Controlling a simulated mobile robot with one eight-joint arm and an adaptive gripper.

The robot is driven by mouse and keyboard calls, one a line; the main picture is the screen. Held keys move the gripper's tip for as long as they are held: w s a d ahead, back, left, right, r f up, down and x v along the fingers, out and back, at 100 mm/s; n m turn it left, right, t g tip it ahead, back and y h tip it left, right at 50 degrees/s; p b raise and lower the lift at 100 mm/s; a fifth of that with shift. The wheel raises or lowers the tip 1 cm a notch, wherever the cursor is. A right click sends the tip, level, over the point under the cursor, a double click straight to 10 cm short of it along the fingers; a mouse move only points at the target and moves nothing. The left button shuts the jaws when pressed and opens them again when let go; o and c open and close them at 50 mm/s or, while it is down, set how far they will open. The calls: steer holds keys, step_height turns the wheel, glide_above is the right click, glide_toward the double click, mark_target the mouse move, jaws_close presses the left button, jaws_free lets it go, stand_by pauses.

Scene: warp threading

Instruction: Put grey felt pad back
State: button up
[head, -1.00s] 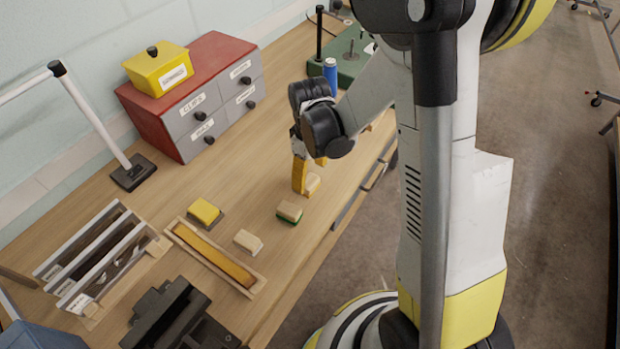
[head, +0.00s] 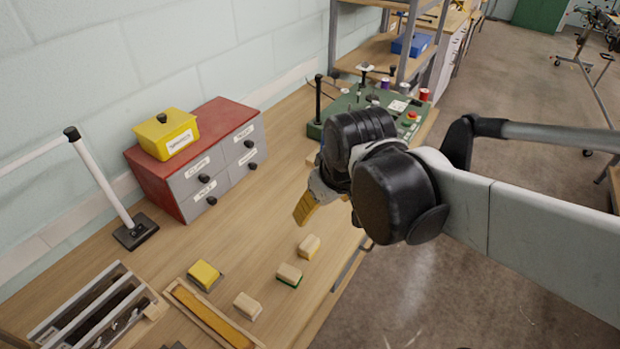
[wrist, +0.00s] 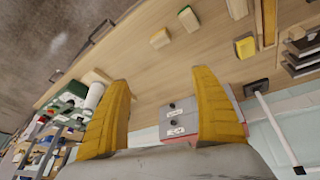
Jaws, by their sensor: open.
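Several small blocks lie on the wooden bench. A yellow block with a dark grey underside (head: 205,275) is at left, and it also shows in the wrist view (wrist: 245,47); I cannot tell whether the grey part is the felt pad. A wooden block with a green base (head: 289,275) lies right of it, also in the wrist view (wrist: 188,19). A pale wooden block (head: 248,306) lies nearer, and a plain wooden block (head: 310,247) lies farther right. My gripper (wrist: 160,78) is open and empty above the bench, its yellow fingers apart, clear of the blocks.
A narrow wooden tray (head: 180,290) holds a yellow strip. A slotted rack (head: 160,308) stands at near left. A red cabinet (head: 150,172) with grey drawers carries a yellow lidded box (head: 167,135). A green machine (head: 314,129) is behind my gripper.

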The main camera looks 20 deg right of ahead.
steer(key=s+m+t, duration=0.1)
steer(key=s+r, duration=0.1)
steer(key=s, duration=0.1)
steer(key=s+r+m+t, duration=0.1)
steer(key=s, duration=0.1)
steer(key=shift+r+m+t, duration=0.15)
steer(key=shift+m+t, duration=0.15)
step_height(320, 180, down, 5)
steer(key=b, duration=0.5)
stand_by(0.4)
